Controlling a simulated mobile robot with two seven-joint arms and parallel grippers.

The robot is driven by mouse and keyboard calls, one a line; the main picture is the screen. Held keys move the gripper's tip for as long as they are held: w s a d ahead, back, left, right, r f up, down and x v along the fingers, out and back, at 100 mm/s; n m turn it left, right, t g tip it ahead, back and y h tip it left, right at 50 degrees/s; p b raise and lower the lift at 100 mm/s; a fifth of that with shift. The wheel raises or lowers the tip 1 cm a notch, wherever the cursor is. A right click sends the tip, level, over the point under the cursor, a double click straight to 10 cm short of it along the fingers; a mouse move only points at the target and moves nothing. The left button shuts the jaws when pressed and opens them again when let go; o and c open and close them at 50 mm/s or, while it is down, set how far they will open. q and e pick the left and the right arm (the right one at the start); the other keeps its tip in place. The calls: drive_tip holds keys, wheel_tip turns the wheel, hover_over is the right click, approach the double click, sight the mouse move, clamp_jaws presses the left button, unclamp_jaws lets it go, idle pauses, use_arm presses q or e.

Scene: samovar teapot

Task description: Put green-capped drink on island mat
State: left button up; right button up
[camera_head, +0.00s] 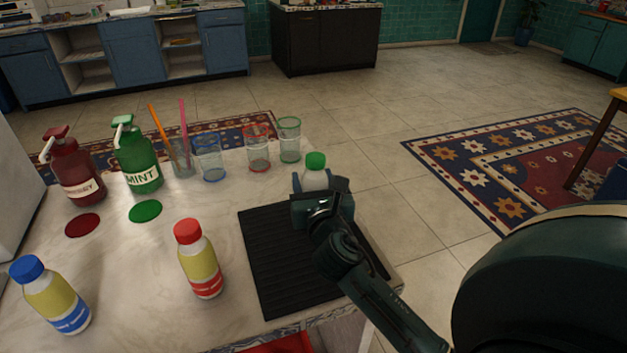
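The green-capped drink (315,178) is a white bottle with a green cap, upright at the far right corner of the counter. My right gripper (322,184) reaches in from the lower right, with its fingers on both sides of the bottle, and appears closed on it. The gripper hides the bottle's lower part, so I cannot tell whether its base touches anything. The island mat (275,262) is black and ribbed and lies on the counter's right part, partly under my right arm. Nothing stands on its visible surface. My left gripper is not in view.
A red-capped bottle (201,262) stands just left of the mat, and a blue-capped bottle (55,300) at the far left. Several glasses (258,150) line the back edge. Red (72,170) and green (138,158) pump bottles stand back left. The counter (120,265) has free room between.

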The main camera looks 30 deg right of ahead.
drive_tip(key=o, duration=0.4)
drive_tip(key=shift+c, duration=0.2)
drive_tip(key=shift+r, duration=0.2)
drive_tip(key=v, duration=1)
drive_tip(key=shift+s+a+f+b, duration=0.15)
drive_tip(key=shift+s+f+b, duration=0.05)
drive_tip(key=shift+b, duration=0.2)
drive_tip(key=shift+v, duration=0.75)
drive_tip(key=shift+r, duration=0.1)
